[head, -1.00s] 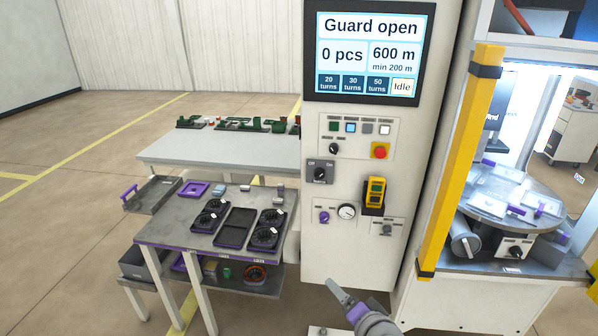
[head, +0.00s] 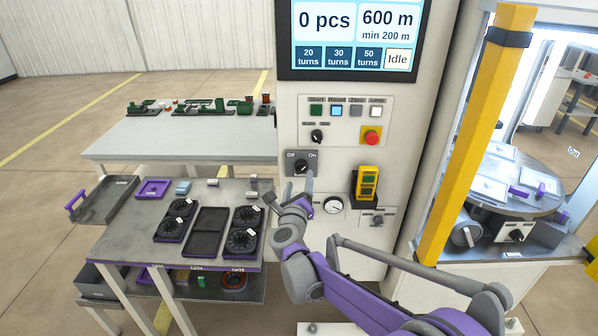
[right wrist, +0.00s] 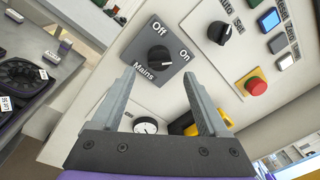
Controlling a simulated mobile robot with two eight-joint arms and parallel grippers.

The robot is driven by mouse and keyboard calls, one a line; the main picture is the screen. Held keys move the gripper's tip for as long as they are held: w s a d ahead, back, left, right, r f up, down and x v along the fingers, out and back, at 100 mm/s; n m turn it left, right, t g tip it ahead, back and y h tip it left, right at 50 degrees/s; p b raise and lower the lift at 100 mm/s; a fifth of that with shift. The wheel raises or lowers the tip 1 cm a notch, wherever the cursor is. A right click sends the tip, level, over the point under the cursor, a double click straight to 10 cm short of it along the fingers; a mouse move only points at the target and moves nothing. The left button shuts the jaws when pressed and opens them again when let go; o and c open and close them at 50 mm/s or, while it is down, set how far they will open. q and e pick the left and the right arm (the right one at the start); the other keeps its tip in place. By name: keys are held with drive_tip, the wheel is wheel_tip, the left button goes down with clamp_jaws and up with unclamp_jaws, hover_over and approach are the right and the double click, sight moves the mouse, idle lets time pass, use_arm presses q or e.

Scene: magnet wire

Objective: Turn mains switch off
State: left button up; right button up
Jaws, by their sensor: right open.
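The mains switch (head: 302,167) is a black rotary knob on a grey plate marked Off and On, on the front of the machine cabinet. In the right wrist view the knob (right wrist: 159,59) sits just beyond the fingertips, with "Mains" printed beside it. I cannot tell for certain which way it points. My right gripper (head: 297,184) is in front of the cabinet, just below the switch. In the right wrist view its two fingers (right wrist: 158,78) are apart with nothing between them, pointing at the knob. My left gripper is not in view.
Above the switch are a smaller black knob (head: 317,136), lit buttons and a red emergency stop (head: 371,137). A yellow handheld unit (head: 367,183) and a round gauge (head: 333,205) are close by. A yellow guard post (head: 476,130) stands right. A table with trays (head: 120,238) stands left.

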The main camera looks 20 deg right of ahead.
sight(301, 171)
drive_tip(key=x, duration=0.5)
drive_tip(key=shift+w, duration=0.2)
clamp_jaws()
